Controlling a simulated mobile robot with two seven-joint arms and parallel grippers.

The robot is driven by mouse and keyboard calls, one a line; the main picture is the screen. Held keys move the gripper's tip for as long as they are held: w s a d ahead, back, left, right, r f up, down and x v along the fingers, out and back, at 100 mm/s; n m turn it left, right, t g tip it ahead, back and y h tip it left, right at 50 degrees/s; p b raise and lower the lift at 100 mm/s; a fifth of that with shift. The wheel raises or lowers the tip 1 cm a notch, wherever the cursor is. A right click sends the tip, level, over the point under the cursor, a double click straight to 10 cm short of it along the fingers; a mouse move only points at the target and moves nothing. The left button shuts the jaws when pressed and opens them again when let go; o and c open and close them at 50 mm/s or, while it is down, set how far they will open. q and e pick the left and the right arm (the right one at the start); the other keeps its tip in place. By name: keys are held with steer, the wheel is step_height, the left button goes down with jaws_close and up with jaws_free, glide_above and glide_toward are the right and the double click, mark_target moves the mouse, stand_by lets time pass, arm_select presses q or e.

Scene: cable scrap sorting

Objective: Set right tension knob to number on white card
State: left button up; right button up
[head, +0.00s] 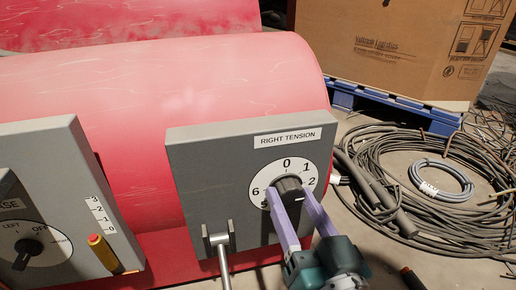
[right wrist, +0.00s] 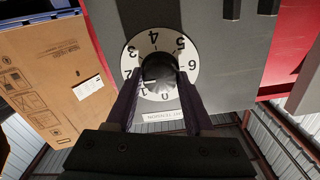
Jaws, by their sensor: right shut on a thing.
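The right tension knob (head: 289,184) is a dark round knob on a white numbered dial (head: 257,188), on a grey box labelled RIGHT TENSION (head: 287,136). My right gripper (head: 291,196) is shut on the knob, one purple finger on each side. The knob (right wrist: 159,70) also sits between the fingers in the right wrist view. I cannot make out a white card with a number. My left gripper is out of view.
A metal lever (head: 222,258) stands close left of the dial. A red drum (head: 190,85) lies behind. Cable coils (head: 420,165) and a cardboard box (head: 395,45) are at right.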

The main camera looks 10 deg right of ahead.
jaws_close()
steer(key=shift+n, duration=0.3)
steer(key=shift+r+n+p, duration=0.1)
steer(key=shift+n+p, duration=0.55)
steer(key=shift+n, duration=0.35)
steer(key=n+p, duration=0.1)
steer(key=n, duration=0.2)
steer(key=shift+n, duration=1.6)
steer(key=o, duration=1.1)
jaws_free()
